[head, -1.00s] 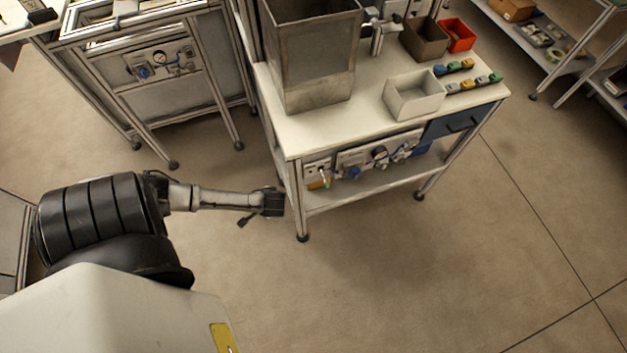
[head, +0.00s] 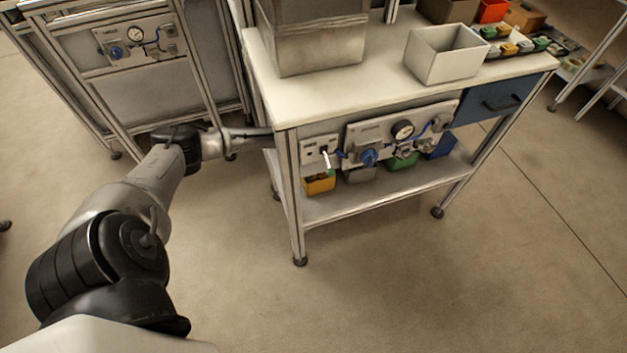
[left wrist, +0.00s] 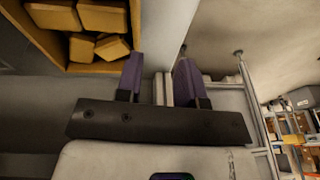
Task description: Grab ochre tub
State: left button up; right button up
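The ochre tub (head: 319,184) sits on the lower shelf of the workbench, at its left end behind the front leg. In the left wrist view the tub (left wrist: 92,68) is at the upper left, with several yellow-ochre blocks inside. My left gripper (left wrist: 160,78) shows two purple fingers spread apart. They are just right of the tub and do not hold it. A pale upright post shows by the gap between them; I cannot tell its exact depth. In the head view my left arm reaches the bench's left side, and its fingertips are hidden. My right gripper is not in view.
The front-left bench leg (head: 293,205) and the control panel (head: 402,132) are close to the tub. Grey, green (head: 403,160) and blue (head: 440,146) tubs stand farther right on the shelf (head: 360,200). The floor in front is clear.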

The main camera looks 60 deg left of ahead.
pick_arm(q)
jog(key=shift+w+d+f+n+t+h+b, duration=0.1)
jog(key=shift+w+d+n+t+h+b, duration=0.2)
jog(key=shift+w+d+n+h+b, duration=0.5)
jog(key=shift+m+y, duration=0.3)
jog(key=shift+w+a+f+b, duration=0.15)
jog(key=shift+f+b, duration=0.8)
jog(key=shift+f, duration=0.65)
jog(key=shift+w+a+f+b, duration=0.15)
jog(key=shift+f+b, duration=0.8)
jog(key=shift+f, duration=0.65)
jog(key=shift+r, duration=0.1)
grip_shut()
